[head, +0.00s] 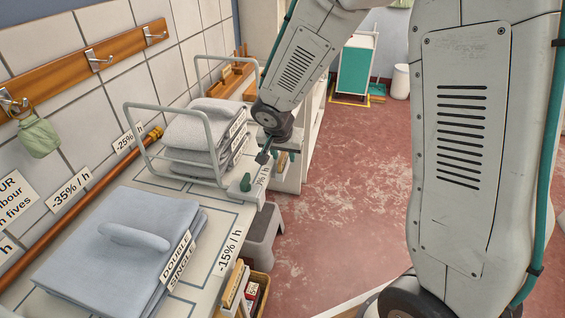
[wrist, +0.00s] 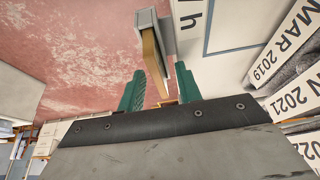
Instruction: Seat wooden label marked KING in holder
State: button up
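My gripper (head: 265,157) reaches down at the far end of the table's front edge in the head view. In the wrist view its two green fingers (wrist: 160,70) are apart. In the head view the label is not clearly visible.
Folded grey linen (head: 195,135) lies inside a wire rack (head: 150,108) beside my gripper. A nearer folded pile (head: 85,255) carries DOUBLE and SINGLE tags.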

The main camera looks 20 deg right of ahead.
grip_shut()
jog(key=shift+r, duration=0.15)
